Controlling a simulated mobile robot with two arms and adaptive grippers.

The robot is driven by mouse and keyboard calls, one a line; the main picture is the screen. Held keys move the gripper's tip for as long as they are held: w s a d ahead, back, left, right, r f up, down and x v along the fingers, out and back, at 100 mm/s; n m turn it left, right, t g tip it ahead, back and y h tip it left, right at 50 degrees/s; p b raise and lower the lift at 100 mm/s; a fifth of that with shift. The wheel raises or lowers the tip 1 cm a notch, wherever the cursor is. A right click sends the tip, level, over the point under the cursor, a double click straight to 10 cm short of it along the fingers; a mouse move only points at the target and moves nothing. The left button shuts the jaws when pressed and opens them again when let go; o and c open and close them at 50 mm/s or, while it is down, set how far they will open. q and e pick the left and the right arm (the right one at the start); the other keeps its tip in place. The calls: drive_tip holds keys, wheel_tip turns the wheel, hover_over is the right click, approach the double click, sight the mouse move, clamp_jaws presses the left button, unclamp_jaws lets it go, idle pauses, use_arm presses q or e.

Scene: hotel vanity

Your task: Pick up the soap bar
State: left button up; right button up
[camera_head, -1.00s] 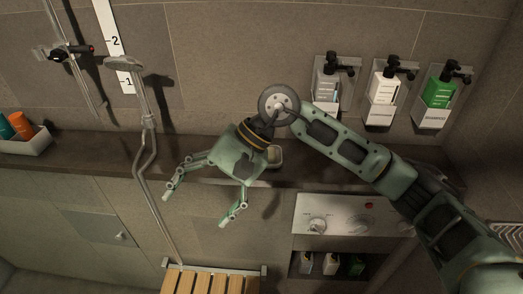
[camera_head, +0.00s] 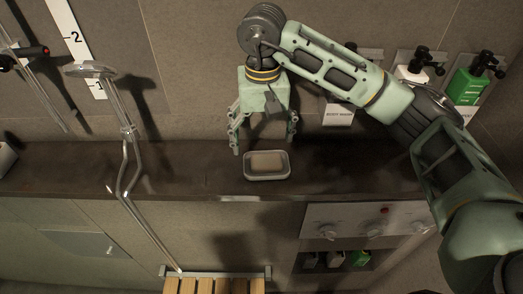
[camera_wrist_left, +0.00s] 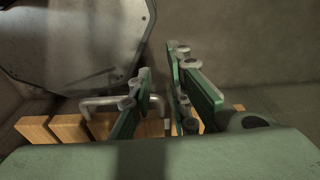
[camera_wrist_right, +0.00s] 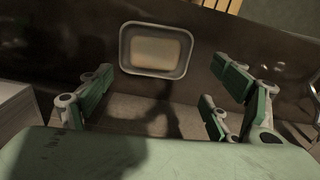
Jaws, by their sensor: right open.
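The pale tan soap bar (camera_head: 267,161) lies flat in a small light grey dish (camera_head: 267,179) on the dark ledge. My right gripper (camera_head: 264,143) is open and empty, its fingers pointing down just behind the dish and apart from the soap. In the right wrist view, the soap (camera_wrist_right: 156,53) and dish (camera_wrist_right: 125,50) show beyond the spread fingers of the right gripper (camera_wrist_right: 162,80). My left gripper (camera_wrist_left: 160,65) shows only in its own wrist view, with a narrow gap between its fingers and nothing held.
The shower hose and pipe (camera_head: 127,170) stand left of the dish. Wall dispensers, one green (camera_head: 468,88), are at the right behind my arm. A control panel (camera_head: 365,218) and wooden slatted seat (camera_head: 215,285) are below. The ledge beside the dish is clear.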

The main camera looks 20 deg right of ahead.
sight(266, 160)
drive_tip(key=shift+s+d+f+p, duration=0.15)
drive_tip(key=shift+s+f+p, duration=0.3)
drive_tip(key=shift+s+f, duration=0.2)
drive_tip(key=shift+w+d+f+p, duration=0.1)
drive_tip(key=shift+d+f+p, duration=0.1)
drive_tip(key=shift+f+p, duration=0.75)
drive_tip(key=shift+w+f+p, duration=0.2)
drive_tip(key=shift+f+p, duration=0.25)
drive_tip(key=shift+f, duration=1.1)
drive_tip(key=c, duration=1.2)
use_arm(q)
drive_tip(key=s+r, duration=0.3)
drive_tip(key=s, duration=0.1)
drive_tip(key=shift+r, duration=0.4)
use_arm(e)
drive_tip(key=shift+c, duration=0.4)
